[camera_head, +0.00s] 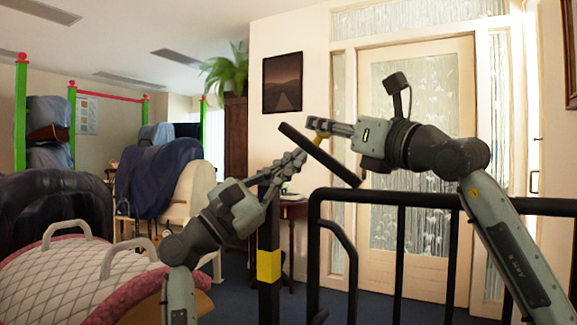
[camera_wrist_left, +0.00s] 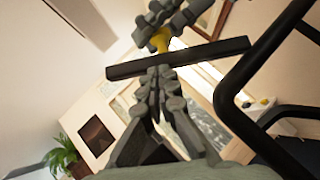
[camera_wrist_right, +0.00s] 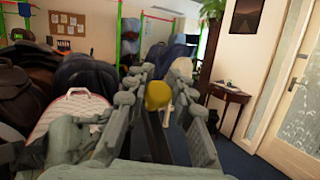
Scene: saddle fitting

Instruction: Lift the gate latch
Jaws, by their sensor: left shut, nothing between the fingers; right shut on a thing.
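The gate latch is a black bar (camera_head: 335,167) with a yellow knob (camera_head: 320,134). In the head view it slopes from upper left down to lower right, above the gate's top rail. My right gripper (camera_head: 318,124) is shut on the yellow knob. The knob shows between its fingers in the right wrist view (camera_wrist_right: 158,95). My left gripper (camera_head: 297,158) is shut and empty, with its tips just left of and below the bar. In the left wrist view the bar (camera_wrist_left: 215,51) crosses just beyond the left fingertips (camera_wrist_left: 160,75); I cannot tell whether they touch.
The black gate (camera_head: 400,198) fills the lower right. A black post with a yellow band (camera_head: 268,266) stands left of it. A quilted saddle pad (camera_head: 70,280) is at the lower left, with saddles (camera_head: 160,180) behind. A small wooden table (camera_head: 294,209) stands farther back.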

